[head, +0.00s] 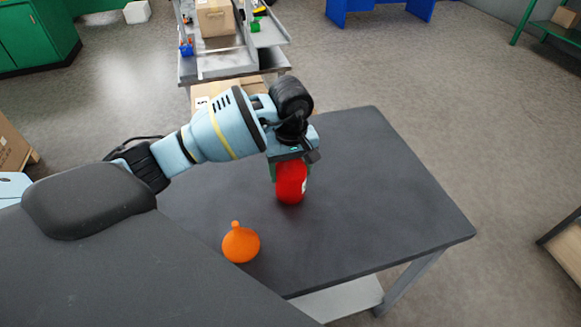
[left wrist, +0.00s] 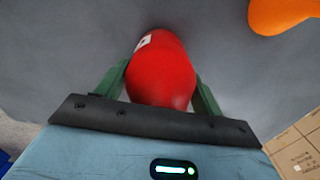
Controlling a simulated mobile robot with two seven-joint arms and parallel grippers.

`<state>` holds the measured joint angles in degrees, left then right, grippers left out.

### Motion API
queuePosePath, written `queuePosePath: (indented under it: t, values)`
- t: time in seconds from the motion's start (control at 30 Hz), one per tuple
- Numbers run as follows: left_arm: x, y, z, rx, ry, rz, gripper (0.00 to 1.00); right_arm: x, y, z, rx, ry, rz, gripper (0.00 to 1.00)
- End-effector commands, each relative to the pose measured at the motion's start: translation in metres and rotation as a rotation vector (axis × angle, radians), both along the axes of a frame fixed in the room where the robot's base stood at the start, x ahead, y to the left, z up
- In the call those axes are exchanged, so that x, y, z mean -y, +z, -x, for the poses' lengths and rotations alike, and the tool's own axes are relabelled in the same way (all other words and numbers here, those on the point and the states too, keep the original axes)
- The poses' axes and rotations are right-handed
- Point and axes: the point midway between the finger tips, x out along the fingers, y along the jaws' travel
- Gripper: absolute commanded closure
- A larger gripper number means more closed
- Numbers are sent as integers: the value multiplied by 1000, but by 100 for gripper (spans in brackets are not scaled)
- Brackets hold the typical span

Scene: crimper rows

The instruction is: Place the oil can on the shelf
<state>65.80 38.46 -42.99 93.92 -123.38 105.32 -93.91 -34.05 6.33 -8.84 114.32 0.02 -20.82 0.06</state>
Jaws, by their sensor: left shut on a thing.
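A rounded red can (head: 291,184) with a white label, which I take to be the oil can, is at the dark table (head: 400,205). My left gripper (head: 289,166) reaches over it from above and is shut on it. In the left wrist view the red can (left wrist: 163,75) sits between the two green fingers, one on each side. I cannot tell whether its base touches the table. A green-framed shelf (head: 556,31) with a box on it is at the far right edge. My right gripper is not in view.
An orange round object with a short neck (head: 241,245) stands on the table, left of and nearer than the can. Cardboard boxes and a grey cart (head: 215,66) are behind the table. The table's right half is clear.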

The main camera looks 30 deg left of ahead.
Motion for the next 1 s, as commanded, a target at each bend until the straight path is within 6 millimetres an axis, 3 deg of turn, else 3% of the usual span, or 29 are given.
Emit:
queuePosePath:
  t: [0.37,0.4,0.57,0.83,1.0]
  values:
    - [0,-3,-1,2,0,1,62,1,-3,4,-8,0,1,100]
    - [0,-3,0,2,0,1,30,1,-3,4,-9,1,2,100]
    - [0,-3,0,2,0,1,11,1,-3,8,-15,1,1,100]
    - [0,-2,-1,2,0,1,11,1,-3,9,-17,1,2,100]
    - [0,12,-2,7,1,1,11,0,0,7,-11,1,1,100]
